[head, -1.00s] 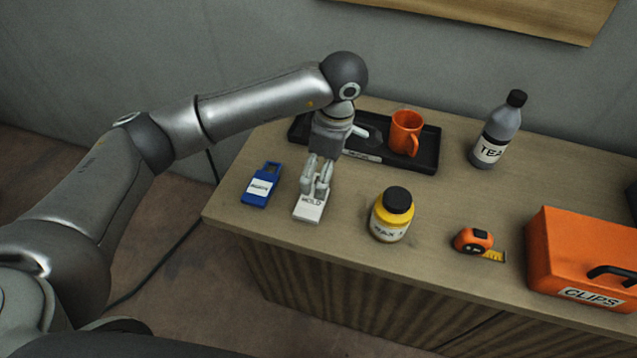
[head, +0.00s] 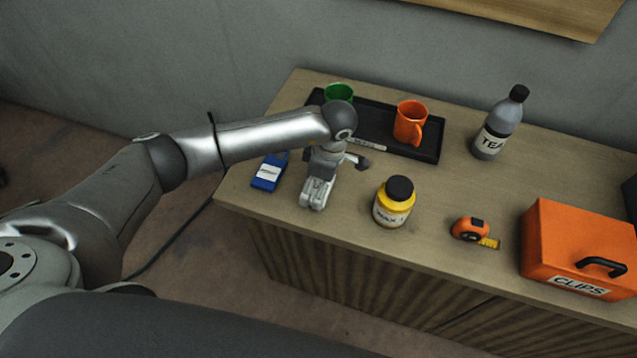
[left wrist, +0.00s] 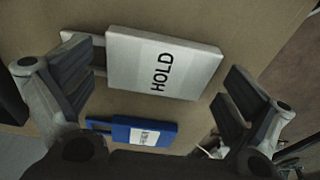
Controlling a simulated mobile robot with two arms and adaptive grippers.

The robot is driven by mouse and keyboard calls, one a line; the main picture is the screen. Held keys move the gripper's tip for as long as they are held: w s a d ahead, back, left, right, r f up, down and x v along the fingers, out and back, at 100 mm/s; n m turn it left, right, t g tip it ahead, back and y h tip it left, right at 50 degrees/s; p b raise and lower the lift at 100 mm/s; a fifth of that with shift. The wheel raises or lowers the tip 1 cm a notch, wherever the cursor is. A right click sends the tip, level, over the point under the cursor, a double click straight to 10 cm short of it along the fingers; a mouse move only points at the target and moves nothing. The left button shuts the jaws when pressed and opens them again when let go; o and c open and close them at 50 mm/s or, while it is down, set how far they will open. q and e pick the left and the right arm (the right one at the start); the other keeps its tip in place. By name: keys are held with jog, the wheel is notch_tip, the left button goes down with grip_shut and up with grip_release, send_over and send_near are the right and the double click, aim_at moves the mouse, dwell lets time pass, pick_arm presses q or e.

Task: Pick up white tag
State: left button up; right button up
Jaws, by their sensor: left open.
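The white tag (left wrist: 168,64), a flat plate marked HOLD with a narrower end at the left, lies on the wooden top in the left wrist view. My left gripper (left wrist: 160,85) is open, with a finger on either side of the tag and nothing held. In the head view my left gripper (head: 314,198) points down near the front edge of the cabinet top and hides most or all of the white tag. My right gripper is not in view.
A blue tag (head: 267,176) lies just left of my gripper; it also shows in the left wrist view (left wrist: 140,132). A yellow jar (head: 393,205) stands to the right. Behind is a black tray (head: 430,148) with an orange mug (head: 409,122) and a green mug (head: 338,93).

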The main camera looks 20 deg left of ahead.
pick_arm(q)
jog(key=shift+c, duration=0.3)
jog(key=c, duration=0.7)
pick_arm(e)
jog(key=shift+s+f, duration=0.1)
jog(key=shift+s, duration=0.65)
pick_arm(q)
jog(key=shift+r, duration=0.1)
